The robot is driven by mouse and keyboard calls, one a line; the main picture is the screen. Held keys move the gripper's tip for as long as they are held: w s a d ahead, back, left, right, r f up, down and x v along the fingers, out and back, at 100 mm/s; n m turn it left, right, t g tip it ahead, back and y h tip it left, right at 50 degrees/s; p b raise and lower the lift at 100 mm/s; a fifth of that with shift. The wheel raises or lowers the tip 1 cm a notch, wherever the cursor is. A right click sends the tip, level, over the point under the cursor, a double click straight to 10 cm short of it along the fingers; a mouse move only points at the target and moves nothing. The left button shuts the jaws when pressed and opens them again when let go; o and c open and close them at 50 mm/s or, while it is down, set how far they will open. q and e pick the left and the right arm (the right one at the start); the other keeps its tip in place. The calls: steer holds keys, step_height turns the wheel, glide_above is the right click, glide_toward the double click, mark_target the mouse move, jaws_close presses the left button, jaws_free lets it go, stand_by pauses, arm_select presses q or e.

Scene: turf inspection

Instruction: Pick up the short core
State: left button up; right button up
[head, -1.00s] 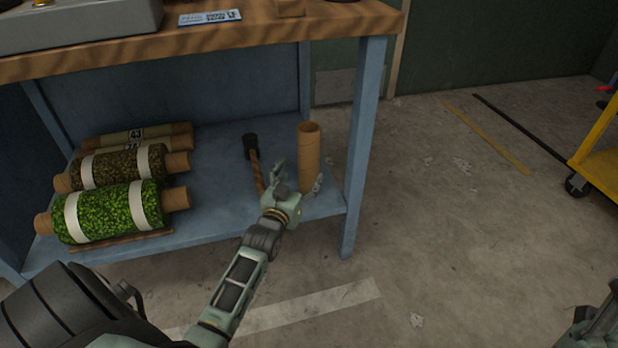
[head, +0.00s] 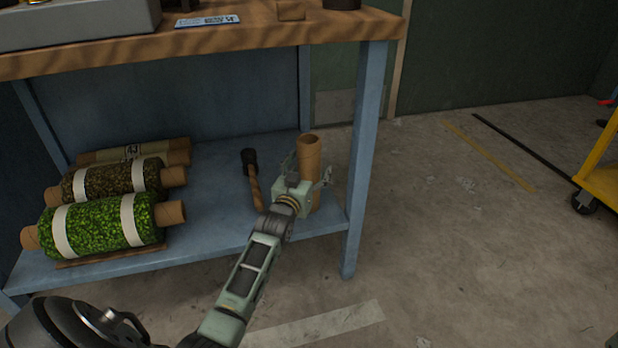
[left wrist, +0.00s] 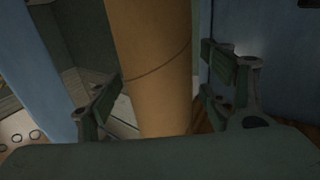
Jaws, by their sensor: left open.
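The short core (head: 309,152) is a brown cardboard tube standing upright on the lower blue shelf, near its right front end. In the left wrist view the core (left wrist: 155,60) rises between the two open fingers, with a gap visible at the fingertips on both sides. My left gripper (head: 308,172) is open in front of the core and hides part of its lower half. The fingers also show in the left wrist view (left wrist: 168,92). My right gripper is not in view.
A mallet with a dark head (head: 249,157) stands or leans just left of the core. A green turf roll (head: 100,226) and a brown turf roll (head: 112,181) lie at the shelf's left. The blue table leg (head: 362,160) is close on the right. The wooden top (head: 270,36) overhangs.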

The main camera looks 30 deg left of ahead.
arm_select(q)
steer(key=c, duration=1.5)
steer(key=shift+o, duration=0.2)
